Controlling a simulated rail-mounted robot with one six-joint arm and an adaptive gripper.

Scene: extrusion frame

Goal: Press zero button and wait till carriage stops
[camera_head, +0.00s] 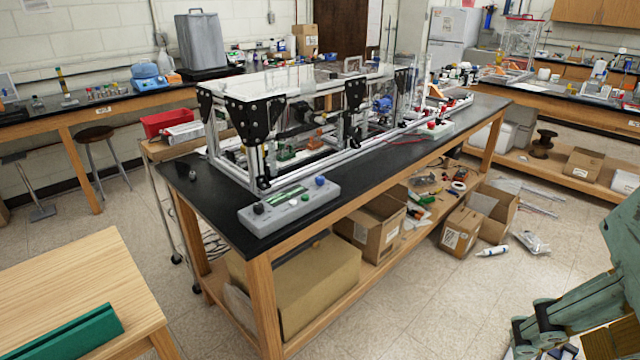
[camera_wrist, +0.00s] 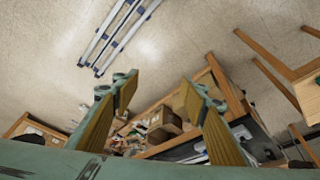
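A grey control box (camera_head: 275,222) sits at the near end of the black bench top, with a green display strip, a dark knob, a blue knob and small buttons. Which of them is the zero button cannot be read at this size. Behind it stands the extrusion frame (camera_head: 264,182) with black corner brackets and clear top panels. Dark parts sit inside the frame; I cannot tell which is the carriage. My gripper (camera_wrist: 160,90) is open and empty in the wrist view, well away from the box. In the head view my green arm is at the lower right.
A wooden table (camera_head: 70,275) with a green channel piece (camera_head: 68,335) stands at the lower left. The floor (camera_head: 420,310) between the bench and my arm is largely clear.

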